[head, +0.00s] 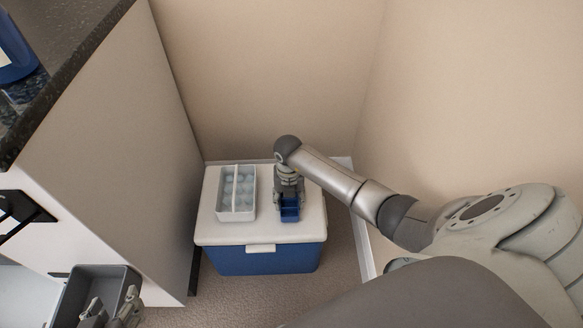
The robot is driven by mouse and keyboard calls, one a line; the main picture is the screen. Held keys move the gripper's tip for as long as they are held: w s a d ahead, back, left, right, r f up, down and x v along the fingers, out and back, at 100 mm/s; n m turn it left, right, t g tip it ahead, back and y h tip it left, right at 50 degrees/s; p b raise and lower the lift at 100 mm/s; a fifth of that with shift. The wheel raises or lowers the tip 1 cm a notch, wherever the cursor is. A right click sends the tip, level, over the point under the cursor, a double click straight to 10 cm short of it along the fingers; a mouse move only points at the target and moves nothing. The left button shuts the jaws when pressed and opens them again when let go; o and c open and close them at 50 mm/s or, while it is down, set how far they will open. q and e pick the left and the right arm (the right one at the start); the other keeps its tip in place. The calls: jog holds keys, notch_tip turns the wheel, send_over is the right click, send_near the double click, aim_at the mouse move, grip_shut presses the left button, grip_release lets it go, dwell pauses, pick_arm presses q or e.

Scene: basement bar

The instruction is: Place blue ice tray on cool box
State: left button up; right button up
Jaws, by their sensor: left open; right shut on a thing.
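The cool box (262,262) stands on the floor in the corner, with a blue body and a white lid. My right gripper (289,200) reaches over the right part of the lid and is shut on the blue ice tray (290,213). The blue tray is partly hidden by the gripper. It is over the lid, and I cannot tell whether it touches it. My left gripper (112,312) is open at the lower left, well away from the cool box.
A white tray (236,193) with pale round ice pieces sits on the left of the lid. A grey container (75,290) is near my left gripper. A cabinet (110,140) with a dark countertop (60,45) borders the left, holding a blue object (14,55). Walls close in behind and right.

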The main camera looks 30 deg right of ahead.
pick_arm(q)
jog(key=shift+w+d+r+t, duration=0.6)
jog(key=shift+w+r+t, duration=0.1)
jog(key=shift+w+r, duration=0.2)
pick_arm(e)
jog(key=shift+f, duration=0.35)
pick_arm(q)
jog(key=shift+w, duration=0.1)
jog(key=shift+w+d+r, duration=0.15)
jog(key=shift+w+r, duration=0.05)
pick_arm(e)
jog(key=shift+f, duration=0.2)
jog(key=o, duration=1)
pick_arm(q)
jog(key=shift+r, duration=0.1)
pick_arm(e)
jog(key=shift+o, duration=0.2)
